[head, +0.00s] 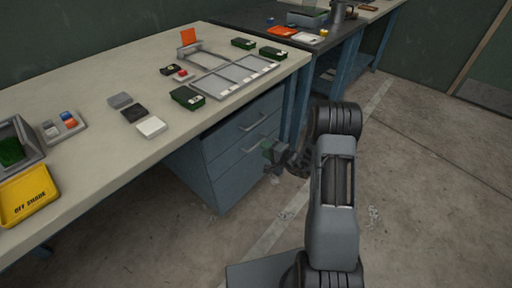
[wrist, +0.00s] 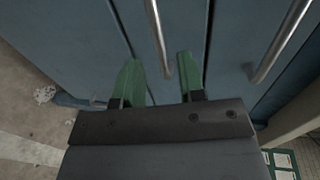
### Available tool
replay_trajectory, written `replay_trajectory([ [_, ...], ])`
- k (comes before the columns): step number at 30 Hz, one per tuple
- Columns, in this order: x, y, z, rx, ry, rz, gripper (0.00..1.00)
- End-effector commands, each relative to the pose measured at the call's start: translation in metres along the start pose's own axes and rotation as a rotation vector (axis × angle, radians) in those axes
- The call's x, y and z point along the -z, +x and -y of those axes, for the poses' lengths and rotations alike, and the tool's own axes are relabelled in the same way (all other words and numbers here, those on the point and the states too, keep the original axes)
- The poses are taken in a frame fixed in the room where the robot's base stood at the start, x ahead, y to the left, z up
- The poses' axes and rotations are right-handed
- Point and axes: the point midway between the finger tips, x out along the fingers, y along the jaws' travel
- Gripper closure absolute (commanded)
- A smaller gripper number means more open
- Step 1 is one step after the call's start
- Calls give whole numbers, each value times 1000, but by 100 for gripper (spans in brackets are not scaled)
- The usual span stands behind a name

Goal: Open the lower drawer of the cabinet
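The blue cabinet (head: 190,167) stands under the workbench, with its drawer fronts facing right in the head view. The upper drawer's metal handle (head: 253,122) is in plain sight. The lower drawer (head: 232,165) looks shut, and my gripper (head: 270,150) is at its front, partly hiding its handle. In the wrist view my gripper (wrist: 158,72) has its two green fingers spread apart. The lower handle (wrist: 158,38) runs lengthwise between them; whether they touch it I cannot tell. The upper handle (wrist: 282,40) lies to the right of the fingers.
The workbench top (head: 100,85) overhangs the cabinet and holds trays, small boxes and a yellow bin (head: 28,195). A blue bench leg (head: 290,108) stands close beside the drawer fronts. The concrete floor (head: 420,190) on the right is largely clear.

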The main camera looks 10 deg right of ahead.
Motion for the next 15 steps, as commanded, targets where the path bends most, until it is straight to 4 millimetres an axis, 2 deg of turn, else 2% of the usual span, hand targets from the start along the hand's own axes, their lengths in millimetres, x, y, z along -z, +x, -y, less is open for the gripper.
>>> replay_trajectory([
  [1, -1, 10, -2, 0, -2, 4, 63],
  [6, -1, 35, -1, 0, -1, 3, 63],
  [15, -1, 55, 0, -1, 0, 1, 63],
])
